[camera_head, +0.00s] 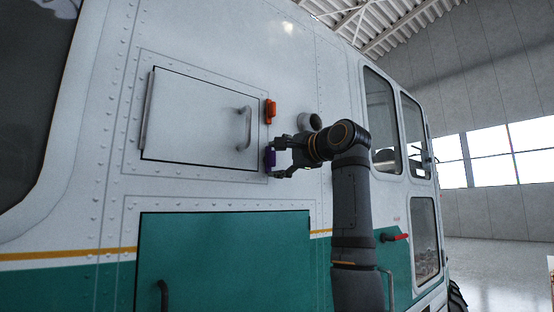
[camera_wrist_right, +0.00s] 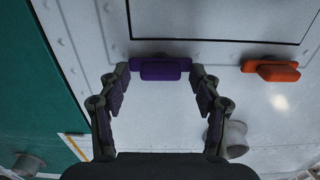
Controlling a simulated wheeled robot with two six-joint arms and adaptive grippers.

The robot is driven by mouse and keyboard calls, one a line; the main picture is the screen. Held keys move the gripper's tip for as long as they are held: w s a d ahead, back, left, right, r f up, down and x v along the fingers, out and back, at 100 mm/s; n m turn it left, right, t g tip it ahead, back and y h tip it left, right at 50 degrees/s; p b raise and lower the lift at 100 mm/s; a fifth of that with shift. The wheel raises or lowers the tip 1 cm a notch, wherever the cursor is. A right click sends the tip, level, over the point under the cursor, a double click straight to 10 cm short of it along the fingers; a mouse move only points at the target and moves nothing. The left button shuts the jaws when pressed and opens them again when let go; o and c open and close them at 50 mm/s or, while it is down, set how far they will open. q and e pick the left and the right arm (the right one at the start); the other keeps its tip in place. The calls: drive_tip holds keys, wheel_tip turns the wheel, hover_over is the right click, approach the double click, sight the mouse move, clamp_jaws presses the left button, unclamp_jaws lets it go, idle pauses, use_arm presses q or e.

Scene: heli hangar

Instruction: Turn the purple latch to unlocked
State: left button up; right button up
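The purple latch (camera_head: 270,157) sits at the right edge of the white hatch (camera_head: 195,120) on the helicopter's side. In the right wrist view the purple latch (camera_wrist_right: 160,70) lies at the top centre, its long side running across the picture. My right gripper (camera_head: 278,159) is at the latch with its fingers apart. In the wrist view the right gripper's fingertips (camera_wrist_right: 160,78) are to the left and right of the latch, with small gaps showing. The left gripper is not in view.
An orange latch (camera_head: 270,111) is above the purple one; it also shows at the right in the wrist view (camera_wrist_right: 271,70). The hatch has a grey handle (camera_head: 246,128). A round pipe end (camera_head: 310,122) sticks out close to my right wrist. A green panel (camera_head: 225,262) is below.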

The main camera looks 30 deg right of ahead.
drive_tip(key=shift+s, duration=0.25)
drive_tip(key=s, duration=1.1)
drive_tip(key=shift+s+d, duration=0.25)
drive_tip(key=shift+d, duration=0.2)
